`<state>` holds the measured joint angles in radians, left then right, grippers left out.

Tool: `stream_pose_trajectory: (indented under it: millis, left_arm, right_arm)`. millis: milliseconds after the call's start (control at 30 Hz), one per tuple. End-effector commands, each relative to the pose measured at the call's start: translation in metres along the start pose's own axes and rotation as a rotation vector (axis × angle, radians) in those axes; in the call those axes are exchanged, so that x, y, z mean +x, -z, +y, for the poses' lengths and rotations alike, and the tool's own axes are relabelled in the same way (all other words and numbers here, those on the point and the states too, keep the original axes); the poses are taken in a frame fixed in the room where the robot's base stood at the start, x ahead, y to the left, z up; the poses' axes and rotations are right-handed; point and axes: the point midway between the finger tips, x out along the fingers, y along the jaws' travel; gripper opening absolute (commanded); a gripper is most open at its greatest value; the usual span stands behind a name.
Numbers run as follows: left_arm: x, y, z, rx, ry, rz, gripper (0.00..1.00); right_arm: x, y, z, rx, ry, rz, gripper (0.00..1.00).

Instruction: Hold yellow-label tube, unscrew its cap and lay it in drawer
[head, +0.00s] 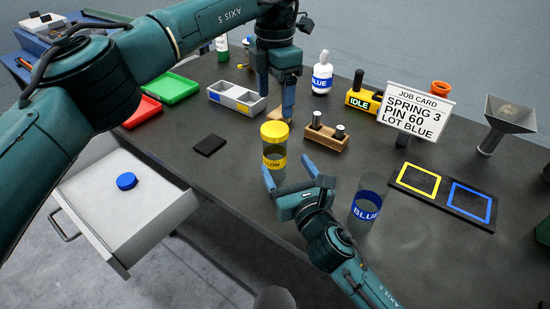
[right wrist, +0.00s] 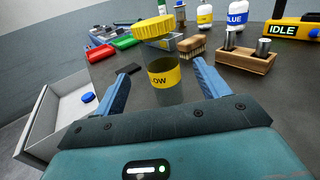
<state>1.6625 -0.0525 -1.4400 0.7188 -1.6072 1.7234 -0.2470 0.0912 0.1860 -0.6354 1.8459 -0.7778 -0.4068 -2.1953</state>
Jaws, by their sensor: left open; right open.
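The yellow-label tube (head: 274,155) stands upright on the dark table with its yellow cap (head: 274,131) on; the tube (right wrist: 164,78) and cap (right wrist: 152,28) also show in the right wrist view. My right gripper (head: 289,172) is open, its fingers apart on either side of the tube in the right wrist view, not closed on it. My left gripper (head: 276,106) is open and empty, pointing down above and behind the cap. The drawer (head: 152,218) is pulled out at left, with a blue cap (head: 127,181) lying inside.
An uncapped blue-label tube (head: 368,192) stands right of my right gripper. A wooden block with pegs (head: 326,136), a job card (head: 416,113) and a mat with yellow and blue squares (head: 443,194) are nearby. A dark pad (head: 209,144) lies left of the tube.

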Motion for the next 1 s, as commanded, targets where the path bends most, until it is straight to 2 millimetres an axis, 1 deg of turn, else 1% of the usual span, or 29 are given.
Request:
stream_pose_trajectory:
  millis: [33,300,500,700,933,967,1000]
  left_arm:
    - [0.0,0.0,0.0,0.0,0.001,0.0,0.73]
    - [0.0,0.0,0.0,0.0,0.002,-0.001,0.73]
    - [0.0,0.0,0.0,0.0,0.002,-0.001,0.73]
    - [0.0,0.0,0.0,0.0,0.002,-0.001,0.73]
    - [0.0,0.0,0.0,0.0,0.002,-0.001,0.73]
    - [0.0,0.0,0.0,0.0,0.002,-0.001,0.73]
    - [0.0,0.0,0.0,0.0,0.002,-0.001,0.73]
  right_arm:
    - [0.011,-0.001,0.0,0.002,0.001,-0.002,0.74]
    - [0.064,-0.001,0.0,0.002,0.001,-0.001,0.74]
    - [0.09,0.0,0.0,0.002,0.0,0.0,0.74]
    - [0.099,0.0,0.0,0.002,-0.001,-0.001,0.74]
    - [0.1,0.0,0.0,0.001,-0.001,0.0,0.74]
    - [0.099,0.0,0.0,0.001,-0.001,0.0,0.73]
    - [0.099,0.0,0.0,0.001,0.0,0.0,0.7]
